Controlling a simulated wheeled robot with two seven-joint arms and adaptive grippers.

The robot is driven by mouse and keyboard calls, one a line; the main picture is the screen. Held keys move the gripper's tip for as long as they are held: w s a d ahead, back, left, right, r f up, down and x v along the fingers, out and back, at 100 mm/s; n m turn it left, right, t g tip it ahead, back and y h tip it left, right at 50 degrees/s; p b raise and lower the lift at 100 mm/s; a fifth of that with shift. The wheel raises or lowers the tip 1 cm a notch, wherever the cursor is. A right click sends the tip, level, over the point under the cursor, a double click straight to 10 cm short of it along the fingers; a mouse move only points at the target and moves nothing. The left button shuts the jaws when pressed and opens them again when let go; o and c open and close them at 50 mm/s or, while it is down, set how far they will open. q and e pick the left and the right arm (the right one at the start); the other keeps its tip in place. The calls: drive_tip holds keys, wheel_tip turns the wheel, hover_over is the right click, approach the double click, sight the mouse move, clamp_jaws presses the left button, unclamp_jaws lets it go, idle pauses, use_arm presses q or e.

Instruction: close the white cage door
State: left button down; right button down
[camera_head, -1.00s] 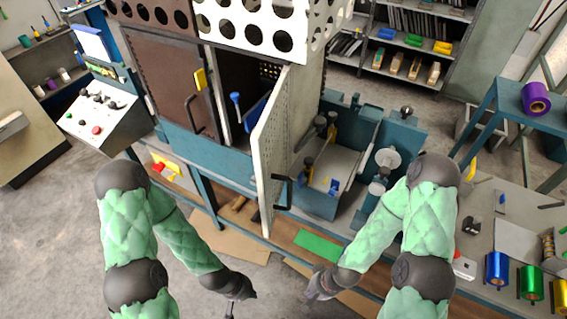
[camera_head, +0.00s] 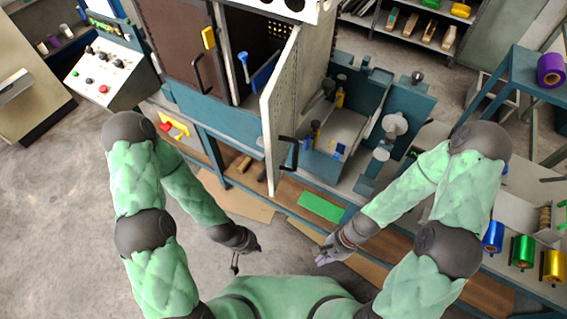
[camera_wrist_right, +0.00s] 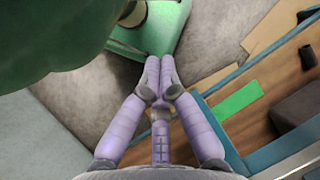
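The white cage door (camera_head: 279,105) stands swung open, its edge facing me, left of the machine's open bay. A black handle (camera_head: 288,152) sticks out from its right side. The dark gap of the cabinet shows to the left of the door. My left gripper (camera_head: 247,261) is in front of the machine, lower left of the door, with its fingers spread and empty. My right gripper (camera_head: 322,256) is below and right of the door, apart from it. In the right wrist view its fingers (camera_wrist_right: 161,82) are together with nothing visible between them.
A brown closed door (camera_head: 178,45) with a black handle is left of the opening. A control panel (camera_head: 105,75) stands at far left. A green mat (camera_head: 320,207) lies on the low shelf. Foil rolls (camera_head: 522,251) stand at right. Floor at lower left is clear.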

drive_tip(key=w+r+m+t+y+p, duration=0.25)
drive_tip(key=r+m+y, duration=0.2)
drive_tip(key=r, duration=0.55)
drive_tip(key=w+r+m+t+y+p, duration=0.15)
drive_tip(key=w+r+m+y, duration=0.3)
drive_tip(key=r, duration=0.65)
drive_tip(key=w+r+m+t+y+p, duration=0.1)
drive_tip(key=w+r+m+t+y, duration=0.3)
drive_tip(key=r, duration=0.6)
drive_tip(key=s+f+b+x, duration=0.1)
drive_tip(key=x, duration=1.2)
drive_tip(key=shift+a+m+g+h, duration=0.2)
drive_tip(key=shift+m+g+h, duration=0.1)
drive_tip(key=shift+h, duration=0.1)
drive_tip(key=shift+s, duration=0.1)
